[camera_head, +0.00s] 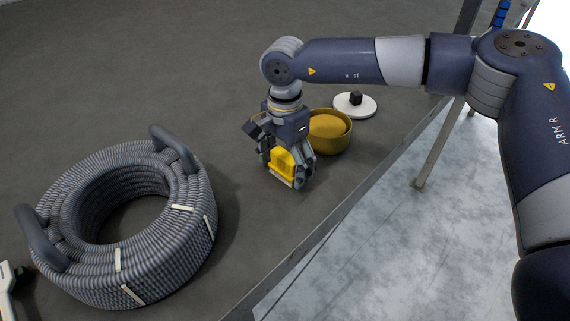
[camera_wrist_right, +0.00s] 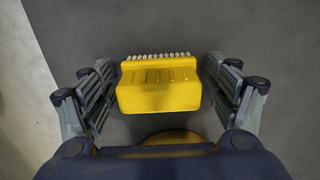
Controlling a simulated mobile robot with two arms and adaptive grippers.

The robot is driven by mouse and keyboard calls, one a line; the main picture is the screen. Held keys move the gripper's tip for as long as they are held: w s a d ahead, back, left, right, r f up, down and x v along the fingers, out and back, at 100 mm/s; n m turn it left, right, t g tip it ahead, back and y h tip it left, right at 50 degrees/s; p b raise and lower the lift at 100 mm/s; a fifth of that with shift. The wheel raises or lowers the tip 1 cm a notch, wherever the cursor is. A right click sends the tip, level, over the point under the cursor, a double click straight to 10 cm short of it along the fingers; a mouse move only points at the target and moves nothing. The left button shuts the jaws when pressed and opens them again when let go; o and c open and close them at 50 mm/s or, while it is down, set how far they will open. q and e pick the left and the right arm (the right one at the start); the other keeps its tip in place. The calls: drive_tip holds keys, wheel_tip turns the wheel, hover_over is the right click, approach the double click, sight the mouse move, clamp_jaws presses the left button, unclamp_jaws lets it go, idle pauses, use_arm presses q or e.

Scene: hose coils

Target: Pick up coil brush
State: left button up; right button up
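The coil brush is a yellow block with a row of pale bristles along one edge. It stands on the dark grey table (camera_head: 90,90) near its edge, between the fingers of my right gripper (camera_head: 287,178). In the right wrist view the brush (camera_wrist_right: 159,88) sits between the two open fingers (camera_wrist_right: 165,95), with a gap on both sides. In the head view the gripper partly hides the brush (camera_head: 285,162). My left gripper is not in view.
A yellow round bowl (camera_head: 331,143) stands right behind the gripper. A white disc with a black knob (camera_head: 355,104) lies farther back. A large grey hose coil with two handles (camera_head: 150,255) fills the left. The table edge runs close on the right.

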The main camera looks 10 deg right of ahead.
sight(285, 154)
drive_tip(key=c, duration=0.8)
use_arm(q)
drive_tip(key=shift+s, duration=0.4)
use_arm(e)
drive_tip(key=shift+o, duration=0.2)
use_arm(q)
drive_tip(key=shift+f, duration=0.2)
use_arm(e)
drive_tip(key=shift+r, duration=0.15)
drive_tip(key=shift+r+b, duration=0.3)
drive_tip(key=shift+b, duration=0.05)
wheel_tip(285, 154, up, 2)
drive_tip(key=shift+r+b, duration=0.25)
drive_tip(key=shift+b, duration=0.65)
use_arm(q)
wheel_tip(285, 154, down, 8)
drive_tip(key=b, duration=0.5)
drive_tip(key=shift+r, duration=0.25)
use_arm(e)
drive_tip(key=s+d+r, duration=0.1)
drive_tip(key=s+d, duration=0.2)
drive_tip(key=s, duration=0.4)
drive_tip(key=s+d, duration=0.3)
drive_tip(key=s, duration=0.5)
drive_tip(key=shift+d+r, duration=0.15)
drive_tip(key=shift+r, duration=0.2)
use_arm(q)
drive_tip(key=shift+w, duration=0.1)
use_arm(e)
drive_tip(key=shift+w, duration=0.1)
